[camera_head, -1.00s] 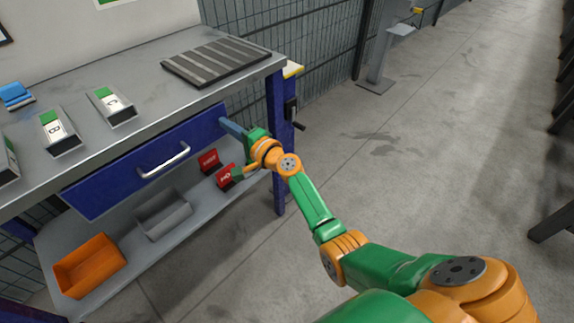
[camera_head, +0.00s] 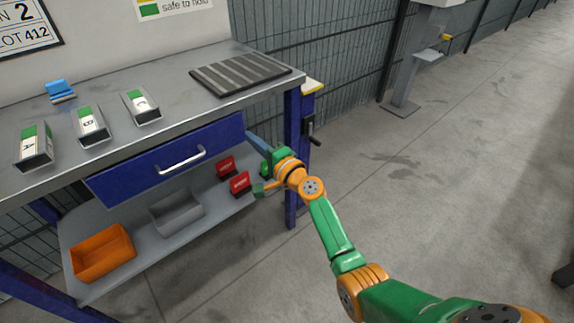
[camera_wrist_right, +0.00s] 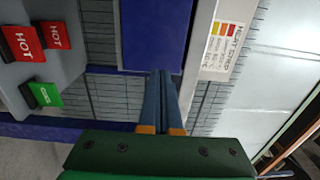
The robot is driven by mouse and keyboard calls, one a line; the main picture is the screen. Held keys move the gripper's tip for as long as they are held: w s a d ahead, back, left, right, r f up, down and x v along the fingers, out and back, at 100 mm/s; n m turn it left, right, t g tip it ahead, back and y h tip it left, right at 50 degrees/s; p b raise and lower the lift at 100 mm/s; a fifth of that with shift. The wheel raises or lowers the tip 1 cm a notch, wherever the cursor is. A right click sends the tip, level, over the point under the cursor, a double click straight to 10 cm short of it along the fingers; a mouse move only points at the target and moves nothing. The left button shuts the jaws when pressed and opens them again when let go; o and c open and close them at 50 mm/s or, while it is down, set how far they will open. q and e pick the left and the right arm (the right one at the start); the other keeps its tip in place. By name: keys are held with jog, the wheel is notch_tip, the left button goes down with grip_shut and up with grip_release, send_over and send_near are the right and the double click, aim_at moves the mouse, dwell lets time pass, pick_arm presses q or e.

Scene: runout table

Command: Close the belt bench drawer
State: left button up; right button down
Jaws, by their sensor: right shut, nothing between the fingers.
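The belt bench drawer (camera_head: 140,174) has a blue front with a silver bar handle (camera_head: 181,160). It sits under the front edge of the grey bench top, and no inside shows; I cannot tell whether a small gap remains. My right gripper (camera_head: 250,137) is shut and empty, its blue-grey fingertips at the right end of the drawer front. In the right wrist view the fingers (camera_wrist_right: 161,74) are together, with their tips at the edge of the blue drawer front (camera_wrist_right: 155,32); contact is not clear. My left gripper is not in view.
Below is a shelf with an orange bin (camera_head: 103,252), a grey bin (camera_head: 177,213) and red HOT signs (camera_head: 240,183). A blue bench leg (camera_head: 291,160) stands right of the gripper. Labelled trays (camera_head: 91,125) and a ribbed mat (camera_head: 240,73) lie on top.

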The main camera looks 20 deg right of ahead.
jog(key=p+v, duration=0.2)
jog(key=v, duration=0.7)
jog(key=s+f+n+g+h, duration=0.25)
jog(key=s+f+g, duration=0.2)
jog(key=f, duration=0.85)
jog(key=s+f+n+g+h, duration=0.1)
jog(key=s+f+n+g, duration=0.3)
jog(key=f, duration=0.8)
jog(key=s+d+f+n+g, duration=0.1)
jog(key=s+f+n+g, duration=0.2)
jog(key=s+f, duration=0.9)
jog(key=s+d+f+n+g+h, duration=0.1)
jog(key=s+f+n+g, duration=0.25)
jog(key=s, duration=0.75)
jog(key=s+d+f+n+g+h, duration=0.15)
jog(key=s+n, duration=0.25)
jog(key=s, duration=0.7)
notch_tip(320, 180, up, 15)
jog(key=p, duration=1.5)
jog(key=shift+w+a+f, duration=0.2)
jog(key=shift+a, duration=0.1)
